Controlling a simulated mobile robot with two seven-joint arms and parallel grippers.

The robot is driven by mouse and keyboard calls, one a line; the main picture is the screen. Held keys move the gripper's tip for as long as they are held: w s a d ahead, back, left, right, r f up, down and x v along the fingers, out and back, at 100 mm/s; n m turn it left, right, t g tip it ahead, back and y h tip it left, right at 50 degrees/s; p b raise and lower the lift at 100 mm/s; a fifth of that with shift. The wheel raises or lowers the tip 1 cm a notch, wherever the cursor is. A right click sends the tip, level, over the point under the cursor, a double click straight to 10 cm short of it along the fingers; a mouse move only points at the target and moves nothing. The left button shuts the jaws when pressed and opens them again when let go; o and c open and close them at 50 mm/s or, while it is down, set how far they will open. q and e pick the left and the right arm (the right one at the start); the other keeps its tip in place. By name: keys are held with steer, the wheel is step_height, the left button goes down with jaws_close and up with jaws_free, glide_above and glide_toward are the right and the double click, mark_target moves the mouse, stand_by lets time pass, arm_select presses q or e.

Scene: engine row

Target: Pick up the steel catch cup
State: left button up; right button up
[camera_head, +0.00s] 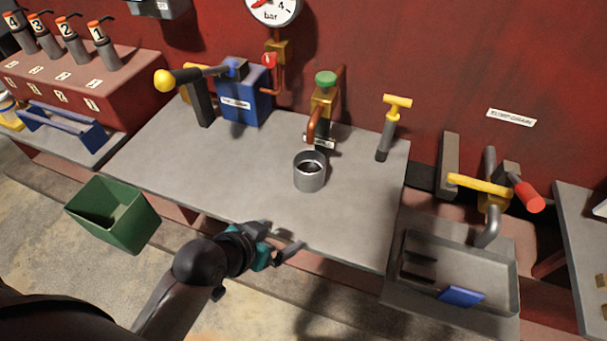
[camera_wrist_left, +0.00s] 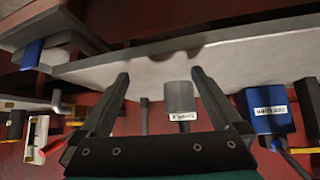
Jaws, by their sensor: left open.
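The steel catch cup (camera_head: 309,172) is a grey open-topped cylinder. It stands upright on the grey bench top (camera_head: 230,175), in front of a brass tap with a green knob (camera_head: 325,80). My left gripper (camera_head: 283,238) is open and empty at the bench's front edge, nearer to me than the cup and slightly left of it. In the left wrist view, which looks upside down, the cup (camera_wrist_left: 180,96) shows beyond and between the two spread fingers (camera_wrist_left: 160,92), not touched. My right gripper is not in view.
A blue box (camera_head: 242,97) with a yellow-knobbed lever stands at the back left of the bench. A yellow T-handle (camera_head: 397,102) stands at the back right. A green bin (camera_head: 113,213) is left of my arm. A sink (camera_head: 458,270) is at the right. Bench space around the cup's front is clear.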

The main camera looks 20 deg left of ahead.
mark_target(302, 175)
arm_select(q)
steer(key=w+a+r+t, duration=0.2)
steer(key=w+r+t, duration=0.2)
steer(key=w+r, duration=0.2)
steer(key=shift+h, duration=0.3)
steer(key=b+x, duration=0.2)
steer(key=x, duration=0.7)
steer(key=shift+d+f, duration=0.15)
steer(key=shift+f, duration=0.05)
steer(key=shift+b+x, duration=1.05)
steer(key=shift+x, duration=1.6)
steer(key=shift+f, duration=0.1)
steer(key=c, duration=1.2)
steer(key=shift+c, duration=0.3)
